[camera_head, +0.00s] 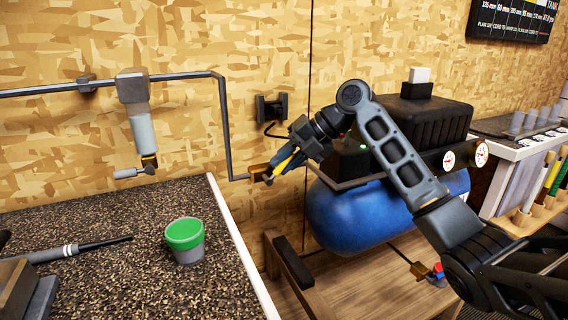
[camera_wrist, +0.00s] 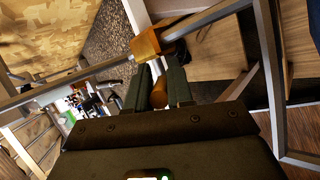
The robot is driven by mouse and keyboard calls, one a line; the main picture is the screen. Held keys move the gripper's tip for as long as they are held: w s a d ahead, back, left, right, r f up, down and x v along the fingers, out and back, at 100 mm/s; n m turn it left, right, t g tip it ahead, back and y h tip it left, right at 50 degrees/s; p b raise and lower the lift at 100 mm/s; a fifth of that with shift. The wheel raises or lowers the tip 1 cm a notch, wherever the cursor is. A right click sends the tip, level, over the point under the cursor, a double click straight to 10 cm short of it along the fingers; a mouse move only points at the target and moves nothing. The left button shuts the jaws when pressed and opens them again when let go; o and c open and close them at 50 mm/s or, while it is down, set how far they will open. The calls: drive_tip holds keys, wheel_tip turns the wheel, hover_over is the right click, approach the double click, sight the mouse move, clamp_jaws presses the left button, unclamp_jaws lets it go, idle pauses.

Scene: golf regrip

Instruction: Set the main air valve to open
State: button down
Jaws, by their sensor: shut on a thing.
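The main air valve is a brass body (camera_head: 260,173) at the end of the grey pipe, left of the compressor. In the wrist view its body (camera_wrist: 147,44) sits on the pipe just beyond my fingertips. My gripper (camera_head: 287,160) is at the valve, with a yellow handle part (camera_head: 284,164) showing between its fingers. In the wrist view my gripper (camera_wrist: 160,80) is shut on an orange-brown handle (camera_wrist: 159,93). The fingers hide much of the handle, so I cannot tell its exact angle.
A blue compressor tank (camera_head: 345,215) stands right behind my arm. A speckled bench (camera_head: 130,270) at left holds a green-topped cup (camera_head: 186,238) and a dark shaft (camera_head: 80,248). A regulator (camera_head: 138,110) hangs on the pipe. A smaller valve with red and blue parts (camera_head: 438,271) is low at right.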

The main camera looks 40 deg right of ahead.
drive_tip(key=shift+d, duration=0.1)
drive_tip(key=c, duration=1.1)
unclamp_jaws()
drive_tip(key=shift+b+v, duration=0.3)
drive_tip(key=shift+v, duration=3.55)
